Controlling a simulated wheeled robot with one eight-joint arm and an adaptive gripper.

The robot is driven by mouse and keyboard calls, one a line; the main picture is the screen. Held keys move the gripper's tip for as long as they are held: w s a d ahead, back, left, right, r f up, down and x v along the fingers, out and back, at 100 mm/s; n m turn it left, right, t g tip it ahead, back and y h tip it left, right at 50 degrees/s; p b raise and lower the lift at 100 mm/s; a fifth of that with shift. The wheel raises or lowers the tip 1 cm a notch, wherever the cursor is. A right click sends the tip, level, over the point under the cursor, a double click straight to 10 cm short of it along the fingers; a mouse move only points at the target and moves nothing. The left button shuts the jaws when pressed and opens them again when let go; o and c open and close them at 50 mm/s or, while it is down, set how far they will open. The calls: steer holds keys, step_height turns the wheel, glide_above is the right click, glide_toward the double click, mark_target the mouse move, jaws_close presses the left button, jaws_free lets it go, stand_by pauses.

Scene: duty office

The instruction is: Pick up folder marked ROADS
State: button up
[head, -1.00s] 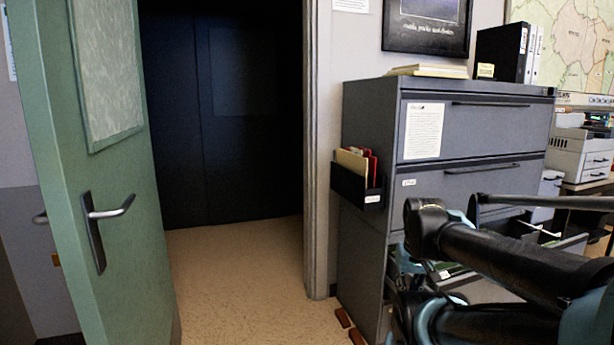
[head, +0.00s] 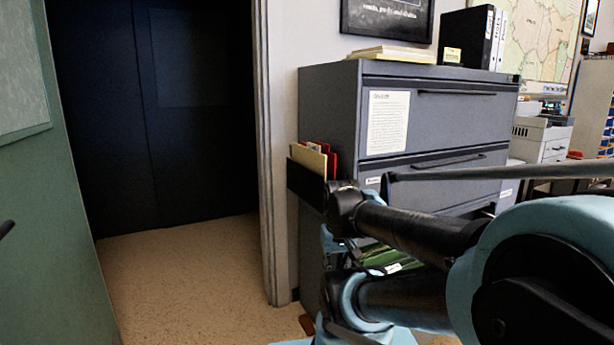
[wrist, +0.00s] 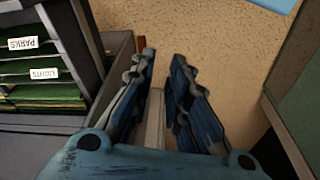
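No folder marked ROADS can be read in either view. Green hanging folders (head: 378,256) lie in an open lower drawer of the grey filing cabinet (head: 330,95), partly hidden by my arm. In the wrist view the drawer is at the left, with green folders (wrist: 45,92) and white tabs reading upside down PARKS (wrist: 22,43) and LIGHTS (wrist: 43,74). My gripper (wrist: 164,56) is open and empty, pointing over the floor to the right of the drawer. In the head view I cannot make out its fingers.
A black wall pocket (head: 305,185) with tan and red folders hangs on the cabinet's side. A green door (head: 55,200) is open at left; the floor (head: 180,270) in the doorway is clear.

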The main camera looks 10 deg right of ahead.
steer(key=w+r+n, duration=0.1)
steer(key=w+r, duration=1.1)
steer(key=w+d+r+n+t+y, duration=0.1)
steer(key=w+r, duration=1.2)
steer(key=w+r+n+t, duration=0.1)
steer(key=w+r, duration=1.1)
steer(key=shift+w+d+r, duration=0.2)
steer(key=shift+d+r, duration=0.15)
steer(key=shift+w+r, duration=0.1)
steer(key=shift+w, duration=0.25)
glide_toward(308, 156)
steer(key=x, duration=0.5)
steer(key=shift+w+d+r, duration=0.1)
steer(key=shift+w+d, duration=0.25)
steer(key=shift+w, duration=0.05)
steer(key=shift+a+x, duration=0.15)
steer(key=shift+x, duration=1.25)
steer(key=shift+a+x, duration=0.2)
steer(key=shift+x, duration=1.15)
steer(key=shift+r, duration=0.1)
